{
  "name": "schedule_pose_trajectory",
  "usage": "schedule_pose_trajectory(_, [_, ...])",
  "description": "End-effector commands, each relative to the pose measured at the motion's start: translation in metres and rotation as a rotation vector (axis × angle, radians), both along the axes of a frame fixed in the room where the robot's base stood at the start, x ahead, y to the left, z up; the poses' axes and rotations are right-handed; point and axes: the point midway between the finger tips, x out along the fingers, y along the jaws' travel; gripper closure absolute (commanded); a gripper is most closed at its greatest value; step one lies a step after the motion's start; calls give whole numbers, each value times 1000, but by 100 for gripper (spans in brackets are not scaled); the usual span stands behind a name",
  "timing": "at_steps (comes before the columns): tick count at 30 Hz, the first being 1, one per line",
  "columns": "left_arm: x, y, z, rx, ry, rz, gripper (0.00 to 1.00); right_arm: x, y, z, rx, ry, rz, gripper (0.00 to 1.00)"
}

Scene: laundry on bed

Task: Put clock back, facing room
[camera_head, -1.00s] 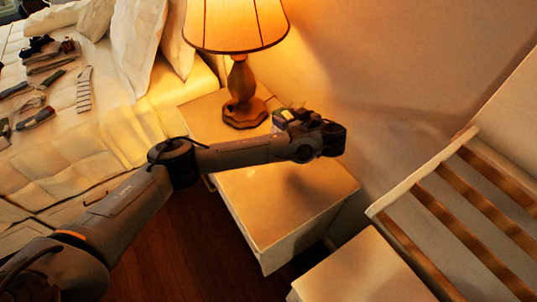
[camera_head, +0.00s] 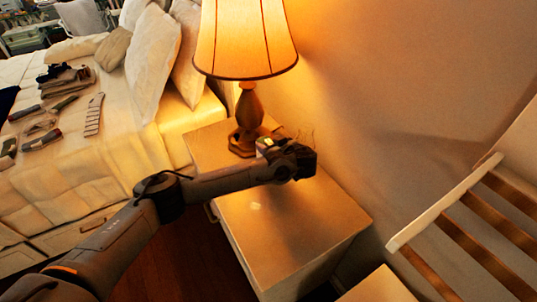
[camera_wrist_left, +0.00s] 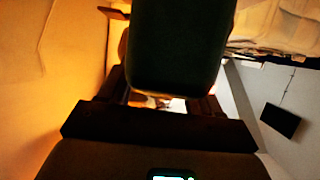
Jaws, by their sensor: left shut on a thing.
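My left gripper (camera_head: 303,160) is above the back part of the white nightstand (camera_head: 290,235), just right of the lamp's base. In the left wrist view a dark, round-cornered block (camera_wrist_left: 178,45), which looks like the back or side of the clock, sits between the fingers. The gripper is shut on it. My right gripper is not in view.
A lit lamp (camera_head: 247,95) stands on the nightstand's back left, close to my wrist. The wall (camera_head: 400,80) is behind. A bed (camera_head: 90,170) with pillows and laundry is at left. A slatted wooden frame (camera_head: 455,230) is at right. The nightstand's front top is clear.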

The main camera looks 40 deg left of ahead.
Motion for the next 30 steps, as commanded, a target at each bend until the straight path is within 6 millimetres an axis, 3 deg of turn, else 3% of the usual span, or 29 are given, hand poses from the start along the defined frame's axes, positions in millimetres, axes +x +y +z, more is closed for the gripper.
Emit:
schedule_pose_trajectory(8, [0, 8, -8, 0, 0, -1, 100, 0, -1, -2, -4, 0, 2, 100])
schedule_pose_trajectory(18, [0, 8, -44, 0, -1, 0, 100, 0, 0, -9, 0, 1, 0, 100])
schedule_pose_trajectory(30, [0, 8, -48, -1, -2, 0, 100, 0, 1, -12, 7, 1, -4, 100])
